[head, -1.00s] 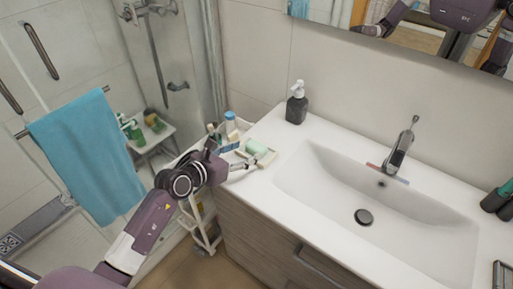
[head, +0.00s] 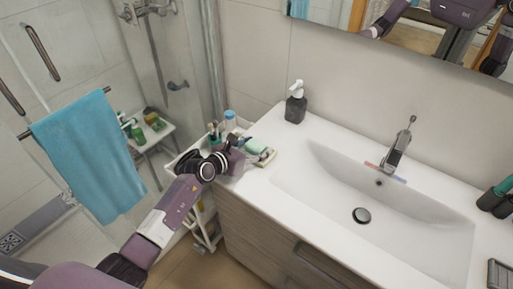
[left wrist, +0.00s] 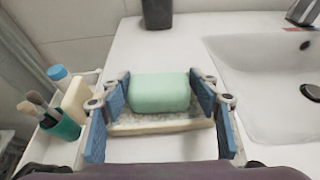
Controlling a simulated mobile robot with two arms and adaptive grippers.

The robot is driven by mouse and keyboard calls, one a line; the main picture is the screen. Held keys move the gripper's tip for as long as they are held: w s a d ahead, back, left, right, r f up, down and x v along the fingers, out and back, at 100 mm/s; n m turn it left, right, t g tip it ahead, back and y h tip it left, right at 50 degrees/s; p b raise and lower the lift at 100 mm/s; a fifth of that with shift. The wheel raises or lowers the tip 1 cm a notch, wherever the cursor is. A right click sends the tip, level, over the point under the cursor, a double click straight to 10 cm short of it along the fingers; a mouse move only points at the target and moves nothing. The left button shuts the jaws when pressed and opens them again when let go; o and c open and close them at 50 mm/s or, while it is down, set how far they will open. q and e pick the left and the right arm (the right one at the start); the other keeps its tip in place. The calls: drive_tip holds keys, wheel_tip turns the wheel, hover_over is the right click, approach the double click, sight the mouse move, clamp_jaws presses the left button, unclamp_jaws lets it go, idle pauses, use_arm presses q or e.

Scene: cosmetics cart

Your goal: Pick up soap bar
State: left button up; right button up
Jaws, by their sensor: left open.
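The soap bar (left wrist: 160,92) is pale green and rests on a cream soap dish (left wrist: 160,127) at the left end of the white counter. In the head view the soap bar (head: 256,145) is partly covered by my left gripper. My left gripper (left wrist: 160,97) is open, with one blue-padded finger on each side of the soap bar. I cannot tell whether either finger touches it. My right gripper does not show directly in the head view.
A dark soap dispenser (head: 295,106) stands behind the soap. The sink basin (head: 400,215) and faucet (head: 398,150) are to the right. A cart on the left holds a teal brush cup (left wrist: 62,127) and a blue-capped bottle (head: 230,119). A blue towel (head: 90,155) hangs at far left.

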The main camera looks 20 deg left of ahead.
use_arm(q)
drive_tip(key=c, duration=0.9)
drive_tip(key=shift+r, duration=0.1)
